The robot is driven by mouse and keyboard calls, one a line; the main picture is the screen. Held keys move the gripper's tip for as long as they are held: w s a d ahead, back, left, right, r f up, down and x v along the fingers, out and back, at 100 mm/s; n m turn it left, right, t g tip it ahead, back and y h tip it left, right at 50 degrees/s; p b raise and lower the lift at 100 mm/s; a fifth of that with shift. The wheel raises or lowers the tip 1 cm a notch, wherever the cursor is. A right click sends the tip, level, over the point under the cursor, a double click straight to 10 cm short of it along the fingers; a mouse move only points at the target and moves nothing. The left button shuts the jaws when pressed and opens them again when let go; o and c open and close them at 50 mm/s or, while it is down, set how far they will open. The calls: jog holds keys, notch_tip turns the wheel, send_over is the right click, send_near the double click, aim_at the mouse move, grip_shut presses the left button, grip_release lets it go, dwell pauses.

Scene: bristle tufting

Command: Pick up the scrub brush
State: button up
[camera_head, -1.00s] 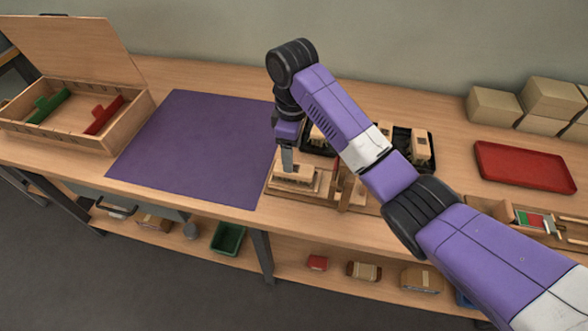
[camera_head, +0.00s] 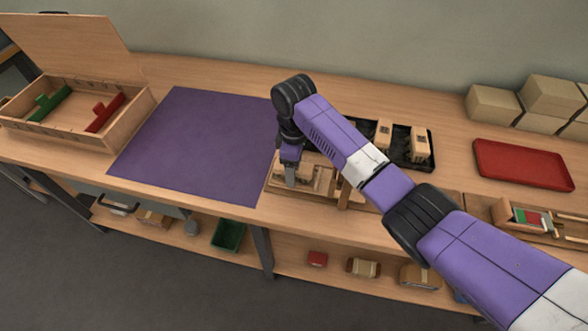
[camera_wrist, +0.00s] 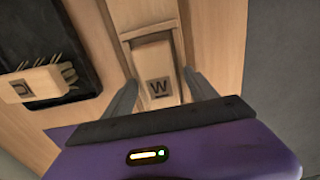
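A wooden block marked W (camera_wrist: 158,88) lies between the fingers of my gripper (camera_wrist: 161,76) in the wrist view. The fingers are open, one on each side, with gaps between them and the block. No bristles show on this block, so I cannot tell for sure that it is the scrub brush. In the head view my gripper (camera_head: 291,183) points down at the wooden fixture (camera_head: 277,186) on the bench, right of the purple mat. The arm and gripper partly hide what is in the fixture there.
A black tray (camera_head: 428,147) behind the fixture holds bristled wooden blocks; one marked D (camera_wrist: 36,85) shows in the wrist view. A red tray (camera_head: 522,163) is at right. An open wooden box (camera_head: 125,118) is at left. The purple mat (camera_head: 195,145) is bare.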

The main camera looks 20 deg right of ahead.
grip_shut()
jog(key=shift+r, duration=0.2)
